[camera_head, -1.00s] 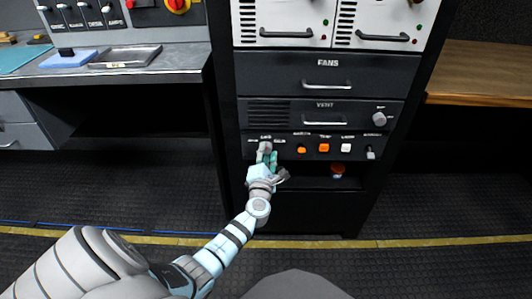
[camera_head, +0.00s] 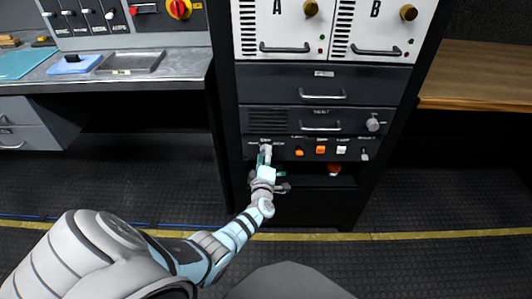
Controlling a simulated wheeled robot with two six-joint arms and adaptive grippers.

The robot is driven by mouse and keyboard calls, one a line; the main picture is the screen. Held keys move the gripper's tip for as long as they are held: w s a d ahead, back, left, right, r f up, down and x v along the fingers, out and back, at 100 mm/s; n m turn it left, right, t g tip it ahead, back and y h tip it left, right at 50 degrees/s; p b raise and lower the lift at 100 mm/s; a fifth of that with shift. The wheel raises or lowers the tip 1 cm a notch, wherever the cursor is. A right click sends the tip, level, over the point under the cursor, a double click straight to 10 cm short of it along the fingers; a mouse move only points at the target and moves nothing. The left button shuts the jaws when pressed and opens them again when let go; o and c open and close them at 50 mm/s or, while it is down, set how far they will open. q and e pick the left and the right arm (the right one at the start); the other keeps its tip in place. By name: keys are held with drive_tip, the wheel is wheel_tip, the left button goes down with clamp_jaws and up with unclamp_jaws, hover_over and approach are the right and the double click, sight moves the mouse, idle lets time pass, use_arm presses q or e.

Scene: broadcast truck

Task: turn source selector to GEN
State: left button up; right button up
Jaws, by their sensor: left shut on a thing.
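The source selector (camera_head: 265,147) is a small grey knob at the left end of the lower black control panel in the rack. Its labels are too small to read, so I cannot tell which position it points to. My left gripper (camera_head: 265,157) reaches up from below and is shut on the knob, its fingers hiding part of it. My right gripper is not in view.
The same panel carries orange buttons (camera_head: 299,153), a white button (camera_head: 341,150) and a small switch (camera_head: 365,154). A grey knob (camera_head: 373,124) sits on the panel above. A red-orange object (camera_head: 334,169) is in the recess below. A metal desk (camera_head: 185,72) stands at left.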

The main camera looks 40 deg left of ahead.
use_arm(q)
drive_tip(key=shift+m+p, duration=0.3)
drive_tip(key=shift+m, duration=0.4)
drive_tip(key=o, duration=1.1)
drive_tip(key=shift+o, duration=0.2)
drive_tip(key=f+v, duration=0.1)
drive_tip(key=v, duration=1.1)
drive_tip(key=shift+r, duration=0.45)
